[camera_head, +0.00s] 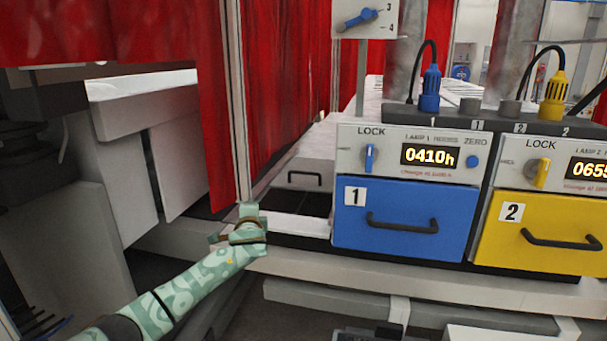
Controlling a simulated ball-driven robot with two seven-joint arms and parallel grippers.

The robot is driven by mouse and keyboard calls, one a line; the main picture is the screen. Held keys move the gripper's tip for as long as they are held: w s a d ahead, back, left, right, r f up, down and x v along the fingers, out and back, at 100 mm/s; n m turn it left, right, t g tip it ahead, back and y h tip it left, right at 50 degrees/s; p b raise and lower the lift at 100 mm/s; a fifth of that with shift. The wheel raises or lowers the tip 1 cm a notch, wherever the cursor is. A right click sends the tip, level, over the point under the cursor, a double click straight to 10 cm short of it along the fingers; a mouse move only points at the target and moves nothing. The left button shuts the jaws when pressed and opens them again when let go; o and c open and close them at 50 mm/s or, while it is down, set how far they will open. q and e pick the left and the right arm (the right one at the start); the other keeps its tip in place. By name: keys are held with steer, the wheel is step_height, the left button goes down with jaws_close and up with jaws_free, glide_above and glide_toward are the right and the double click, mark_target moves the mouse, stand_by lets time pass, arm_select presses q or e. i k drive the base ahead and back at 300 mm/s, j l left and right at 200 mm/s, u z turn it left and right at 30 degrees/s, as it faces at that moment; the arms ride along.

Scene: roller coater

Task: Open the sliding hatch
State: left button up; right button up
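A pale panel with a dark bar handle (305,178) lies behind the left end of the blue unit; it looks like the sliding hatch, but I cannot be sure. A dark gap (302,203) shows in front of it. My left arm, green patterned, comes in from the lower left. My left gripper (243,213) is at the machine's front edge, left of the panel and at the foot of a pale upright post. It appears apart from the handle. Its fingers are too small and overlapped to judge. My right gripper is out of view.
A blue drawer unit (393,228) and a yellow drawer unit (545,238) stand to the right, with lock knobs and displays above. Red curtains (215,110) hang at the left and back. A rotary switch box (364,18) stands on a post above.

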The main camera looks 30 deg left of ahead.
mark_target(300, 173)
steer(key=i, duration=1)
